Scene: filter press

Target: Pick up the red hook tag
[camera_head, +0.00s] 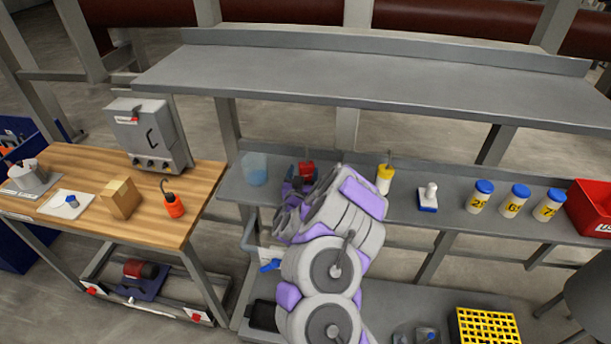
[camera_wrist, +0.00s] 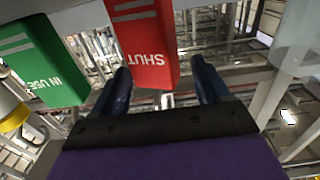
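A red hook tag (camera_wrist: 148,50) reading SHUT, upside down in the wrist view, lies ahead of my gripper (camera_wrist: 162,84), between its two dark fingers. The fingers stand apart, with a gap visible between the tag and the right finger. In the head view a red tag (camera_head: 306,170) with a thin hook shows just beyond my gripper (camera_head: 298,190) on the grey shelf (camera_head: 455,222). My arm hides much of that area. A green tag (camera_wrist: 42,62) reading IN USE is left of the red one in the wrist view.
A yellow-and-white hooked item (camera_head: 385,179), a stamp-like item (camera_head: 428,198), blue-capped bottles (camera_head: 515,200) and a red bin (camera_head: 590,207) line the shelf. A clear blue cup (camera_head: 255,168) is left of my gripper.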

